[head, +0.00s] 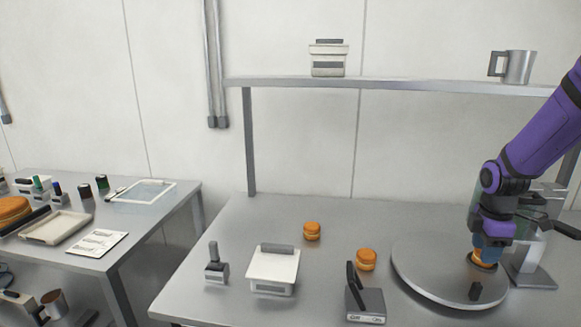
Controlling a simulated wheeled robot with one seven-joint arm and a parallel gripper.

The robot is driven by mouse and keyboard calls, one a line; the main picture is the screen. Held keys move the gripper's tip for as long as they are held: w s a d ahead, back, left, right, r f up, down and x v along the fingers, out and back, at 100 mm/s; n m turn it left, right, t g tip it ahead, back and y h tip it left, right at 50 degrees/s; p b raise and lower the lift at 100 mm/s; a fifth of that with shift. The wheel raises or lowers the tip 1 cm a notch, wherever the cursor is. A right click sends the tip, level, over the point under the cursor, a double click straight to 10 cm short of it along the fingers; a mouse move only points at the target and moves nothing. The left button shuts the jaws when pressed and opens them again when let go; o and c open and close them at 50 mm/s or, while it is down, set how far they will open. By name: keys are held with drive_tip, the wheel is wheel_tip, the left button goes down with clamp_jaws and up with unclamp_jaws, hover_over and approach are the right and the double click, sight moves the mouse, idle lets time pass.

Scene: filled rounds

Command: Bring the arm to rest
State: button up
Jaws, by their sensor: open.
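My purple arm (545,135) reaches in from the right edge. My gripper (487,250) points down over the round grey plate (430,285) and is open. An orange-brown filled round (482,264) lies on the plate right under the gripper, partly hidden by it. I cannot tell whether the fingers touch it. Two more filled rounds stand on the grey table, one at the back (312,231) and one left of the plate (366,260).
A white lidded box (273,270), a small grey handled tool (216,268) and a dark grey block (366,303) stand on the table. A grey machine (532,265) stands close right of the gripper. A shelf (400,86) spans above. A side table (155,215) stands left.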

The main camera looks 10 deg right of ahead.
drive_tip(key=s+a+r+m+t, duration=0.1)
drive_tip(key=s+a+r+m, duration=0.2)
drive_tip(key=a+r, duration=0.3)
drive_tip(key=s+a+r+m+t+h, duration=0.1)
drive_tip(key=s+a+r+m, duration=0.3)
drive_tip(key=a+r, duration=0.2)
drive_tip(key=s+a+r+m+t, duration=0.2)
drive_tip(key=s+a+r+m, duration=0.1)
drive_tip(key=a+r, duration=0.3)
drive_tip(key=s+a+r+m+t+y, duration=0.1)
drive_tip(key=s+a+r+m, duration=0.2)
drive_tip(key=s, duration=0.4)
drive_tip(key=shift+a+m+y, duration=0.3)
drive_tip(key=shift+a, duration=0.25)
